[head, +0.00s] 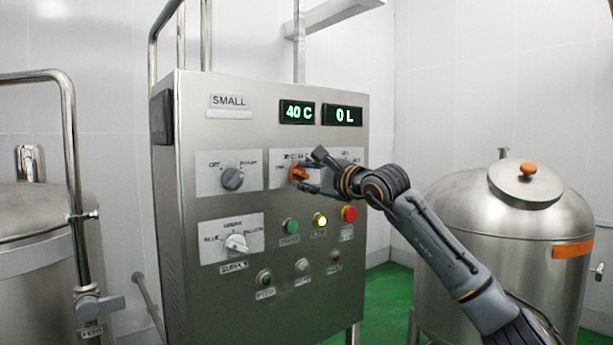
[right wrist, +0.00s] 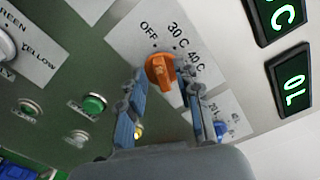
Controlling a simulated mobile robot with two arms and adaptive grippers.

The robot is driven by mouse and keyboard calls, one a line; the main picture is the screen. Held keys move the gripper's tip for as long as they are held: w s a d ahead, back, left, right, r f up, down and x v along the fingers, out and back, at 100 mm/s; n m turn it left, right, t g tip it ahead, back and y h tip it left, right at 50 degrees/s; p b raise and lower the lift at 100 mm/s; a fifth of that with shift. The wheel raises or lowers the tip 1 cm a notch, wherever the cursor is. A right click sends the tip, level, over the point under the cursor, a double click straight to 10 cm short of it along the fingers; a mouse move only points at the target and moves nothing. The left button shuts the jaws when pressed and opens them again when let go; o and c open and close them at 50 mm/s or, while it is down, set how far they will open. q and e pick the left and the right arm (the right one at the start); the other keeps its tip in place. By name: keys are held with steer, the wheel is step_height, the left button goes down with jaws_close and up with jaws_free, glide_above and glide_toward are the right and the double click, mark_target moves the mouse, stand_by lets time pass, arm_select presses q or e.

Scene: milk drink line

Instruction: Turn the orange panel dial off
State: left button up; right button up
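The orange dial (head: 299,174) is on a white plate on the upper front of the steel control panel. In the right wrist view the orange dial (right wrist: 160,70) has the labels OFF, 30 C and 40 C around it. The temperature display (head: 297,112) reads 40 C. My right gripper (head: 312,172) is at the dial, coming from the right. In the right wrist view my right gripper's fingers (right wrist: 162,82) are apart, with the dial between or just beyond their tips. I cannot tell whether they touch it. My left gripper is not in view.
A blue dial (right wrist: 221,128) is right beside the right finger. Grey dial (head: 232,178) and white dial (head: 236,243) are left on the panel. Green (head: 291,226), yellow (head: 320,219) and red (head: 349,214) buttons sit below. A steel tank (head: 510,230) stands to the right.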

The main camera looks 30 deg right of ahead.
steer(key=s, duration=1.2)
steer(key=shift+d, duration=0.45)
